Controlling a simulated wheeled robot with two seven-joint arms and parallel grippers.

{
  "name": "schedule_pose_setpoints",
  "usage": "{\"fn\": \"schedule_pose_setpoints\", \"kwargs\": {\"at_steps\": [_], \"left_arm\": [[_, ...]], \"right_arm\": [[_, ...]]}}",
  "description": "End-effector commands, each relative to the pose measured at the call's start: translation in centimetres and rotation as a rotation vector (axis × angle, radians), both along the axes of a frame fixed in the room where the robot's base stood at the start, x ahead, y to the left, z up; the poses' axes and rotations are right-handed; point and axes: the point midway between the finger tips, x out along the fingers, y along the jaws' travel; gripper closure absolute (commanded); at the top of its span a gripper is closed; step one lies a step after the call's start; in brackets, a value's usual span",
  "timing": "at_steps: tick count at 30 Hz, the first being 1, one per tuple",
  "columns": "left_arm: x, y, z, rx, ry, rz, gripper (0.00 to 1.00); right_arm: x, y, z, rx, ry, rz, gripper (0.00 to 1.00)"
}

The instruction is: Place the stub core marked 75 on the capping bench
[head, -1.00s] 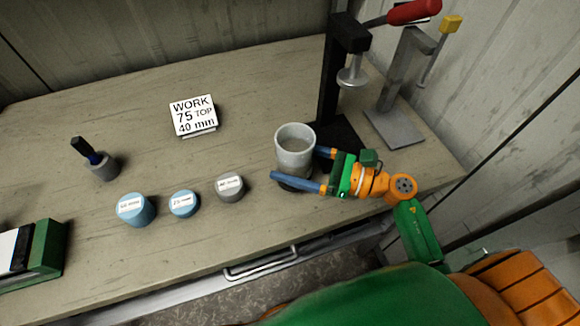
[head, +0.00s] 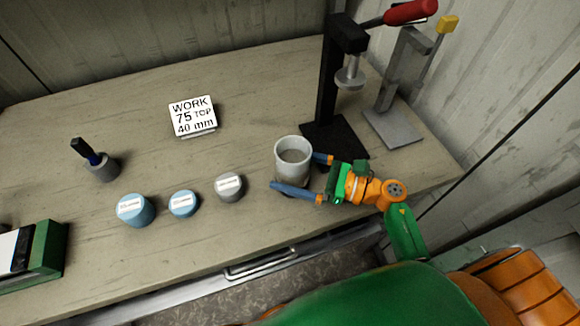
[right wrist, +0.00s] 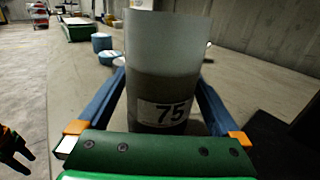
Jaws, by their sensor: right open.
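The stub core marked 75 (right wrist: 160,85) is an upright grey tube, pale above and darker below, with a white label low on its side. In the head view the tube (head: 293,160) stands near the bench's front edge, its round top showing a grey fill inside. My right gripper (head: 297,172) is open, with one blue finger on each side of the tube. The right wrist view shows the blue fingers flanking it; whether they touch it is hard to tell. The tube's foot is partly hidden. The bench (head: 240,110) has a pale wooden top.
Two blue capped pieces (head: 135,210) and a grey one (head: 229,187) stand left of the tube. A black press (head: 330,90) and a grey lever stand (head: 392,125) rise close behind.

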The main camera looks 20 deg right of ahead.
Motion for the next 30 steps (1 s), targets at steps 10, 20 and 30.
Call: {"fn": "schedule_pose_setpoints", "kwargs": {"at_steps": [10, 20, 30], "left_arm": [[0.0, 0.0, -3.0, 0.000, 0.000, 0.000, 0.50], [0.0, 0.0, -4.2, 0.000, 0.000, 0.000, 0.50], [0.0, 0.0, -4.1, 0.000, 0.000, 0.000, 0.50]], "right_arm": [[-4.3, -6.1, -0.7, -0.005, 0.003, -0.001, 0.00], [-6.9, -9.6, -0.2, -0.001, 0.001, 0.000, 0.00], [-6.9, -9.7, 0.0, 0.000, 0.000, 0.001, 0.00]]}}
